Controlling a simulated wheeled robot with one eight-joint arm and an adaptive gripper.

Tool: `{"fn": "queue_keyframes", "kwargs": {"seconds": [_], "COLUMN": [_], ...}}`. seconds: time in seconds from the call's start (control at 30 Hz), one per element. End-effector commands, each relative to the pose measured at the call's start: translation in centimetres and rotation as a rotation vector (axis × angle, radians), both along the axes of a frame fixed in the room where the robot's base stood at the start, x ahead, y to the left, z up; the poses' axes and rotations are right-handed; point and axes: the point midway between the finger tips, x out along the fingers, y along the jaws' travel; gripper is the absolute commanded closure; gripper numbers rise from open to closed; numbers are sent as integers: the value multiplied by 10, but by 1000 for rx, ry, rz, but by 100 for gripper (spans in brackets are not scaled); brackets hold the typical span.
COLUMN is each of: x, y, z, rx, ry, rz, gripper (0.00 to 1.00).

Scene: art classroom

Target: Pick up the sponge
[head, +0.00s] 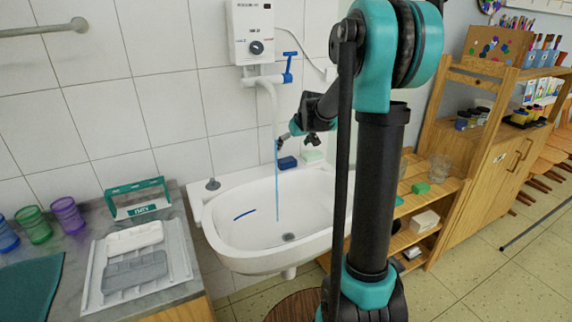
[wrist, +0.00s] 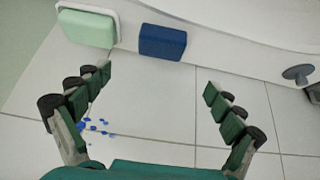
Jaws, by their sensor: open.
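A dark blue block (head: 287,162), which looks like the sponge, lies on the back rim of the white sink (head: 220,240). In the wrist view the blue block (wrist: 162,42) lies ahead of the fingertips, between their lines and nearer the left finger. A pale green block (head: 312,156) sits next to it; the wrist view shows this green block (wrist: 87,27) in a white dish. My gripper (head: 299,140) is above the back rim near the wall. Its fingers are spread and empty in the wrist view (wrist: 157,84), apart from both blocks.
A water heater (head: 250,32) with a blue-handled tap hangs above the sink, and a blue stream (head: 277,185) falls into the basin. A counter with cups and a tray (head: 95,270) stands left.

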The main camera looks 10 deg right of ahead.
Motion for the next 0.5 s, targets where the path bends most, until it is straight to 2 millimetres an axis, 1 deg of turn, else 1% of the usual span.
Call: {"fn": "queue_keyframes", "kwargs": {"seconds": [0.03, 0.2, 0.33, 0.5], "x": [5, 19, 25, 29], "y": [2, 7, 9, 10], "z": [-8, -31, -42, -49], "rx": [0, 0, 0, 1], "ry": [0, 0, 0, 0], "rz": [0, 1, 1, 1], "gripper": [6, 6, 6, 6]}}
